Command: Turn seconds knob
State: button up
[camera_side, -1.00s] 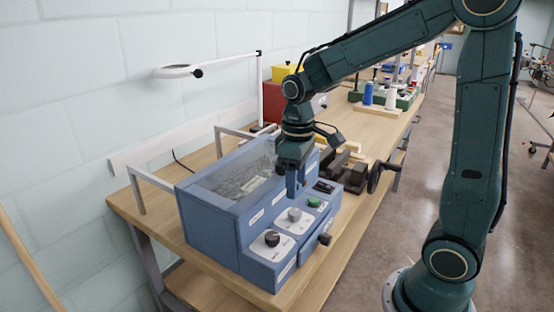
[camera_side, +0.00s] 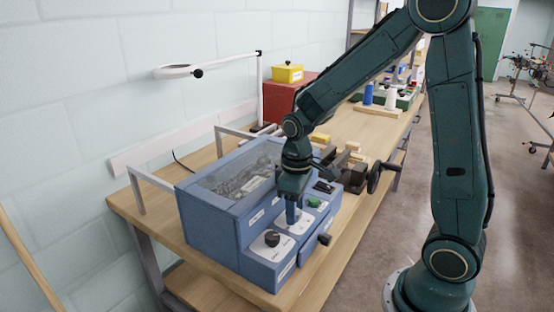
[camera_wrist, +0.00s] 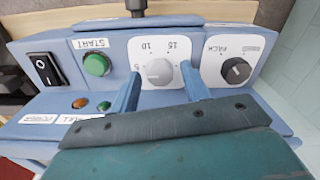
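The seconds knob is a grey dial (camera_wrist: 158,73) on a white plate (camera_wrist: 150,48) marked 5, 10 and 15, which reads upside down in the wrist view. My gripper (camera_wrist: 160,69) has one blue finger on each side of this knob, with a visible gap on both sides. It is open, with nothing gripped. In the side view my gripper (camera_side: 292,216) points down at the control panel of the blue machine (camera_side: 222,228), and its fingers hide the grey knob there. I cannot tell how far down the knob the fingertips reach.
A black knob (camera_side: 271,239) sits beside the grey one, labelled PACK in the wrist view (camera_wrist: 236,70). On the other side are a green START button (camera_wrist: 96,63) and a black rocker switch (camera_wrist: 47,69). A black handle (camera_side: 324,239) sticks out in front.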

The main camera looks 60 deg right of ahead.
jog(key=c, duration=0.7)
jog(key=shift+c, duration=0.2)
jog(key=shift+m, duration=0.8)
jog(key=o, duration=1)
jog(key=shift+c, duration=0.2)
notch_tip(320, 180, up, 14)
